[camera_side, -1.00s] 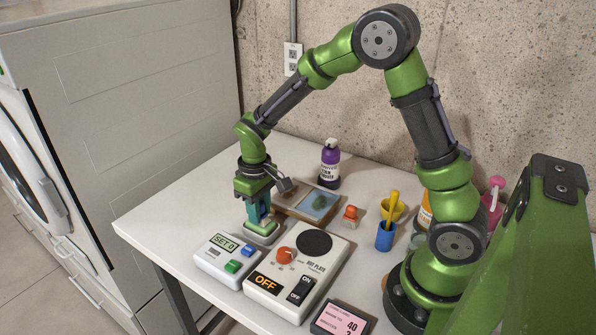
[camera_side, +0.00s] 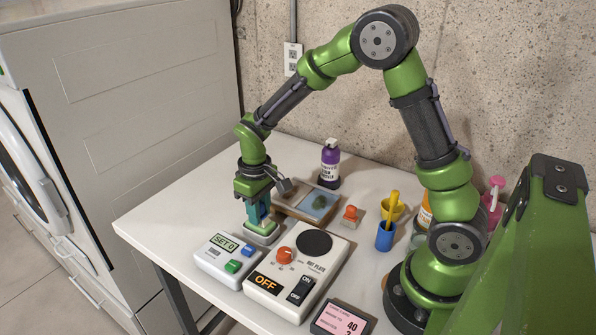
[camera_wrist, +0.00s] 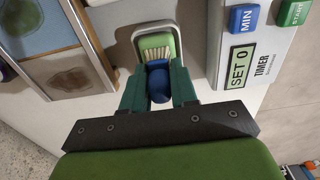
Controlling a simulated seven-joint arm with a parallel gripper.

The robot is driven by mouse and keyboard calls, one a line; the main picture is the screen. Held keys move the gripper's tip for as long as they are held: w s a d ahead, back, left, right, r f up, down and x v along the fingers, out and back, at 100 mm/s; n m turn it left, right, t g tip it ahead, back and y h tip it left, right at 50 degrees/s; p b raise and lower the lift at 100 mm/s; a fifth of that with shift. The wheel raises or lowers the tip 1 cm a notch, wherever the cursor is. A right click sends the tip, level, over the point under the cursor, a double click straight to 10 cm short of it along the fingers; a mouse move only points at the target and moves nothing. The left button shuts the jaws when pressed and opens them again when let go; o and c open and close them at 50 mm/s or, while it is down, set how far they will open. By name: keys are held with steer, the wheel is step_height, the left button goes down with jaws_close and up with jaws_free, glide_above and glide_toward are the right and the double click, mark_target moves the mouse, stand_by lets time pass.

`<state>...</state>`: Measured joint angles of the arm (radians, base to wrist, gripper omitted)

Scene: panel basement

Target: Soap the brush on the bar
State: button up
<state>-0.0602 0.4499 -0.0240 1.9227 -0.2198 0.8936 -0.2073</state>
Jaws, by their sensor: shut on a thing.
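My gripper (camera_side: 257,213) is shut on the blue handle of a brush (camera_wrist: 158,82), low over the table's left part. In the wrist view the brush's pale bristles (camera_wrist: 157,54) lie over the green soap bar (camera_wrist: 150,41). The bar sits in a grey metal dish (camera_wrist: 177,28), which also shows in the side view (camera_side: 262,239) below my gripper. The bristles look to be at the bar's surface, but I cannot tell for sure that they touch. In the side view my fingers hide most of the brush.
The timer (camera_side: 226,258) and hot plate (camera_side: 297,270) stand just in front of the dish. A blue cup (camera_side: 385,237) stands to the right. The table's left end is clear.

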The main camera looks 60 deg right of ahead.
steer(key=shift+f, duration=0.1)
steer(key=shift+r, duration=3.55)
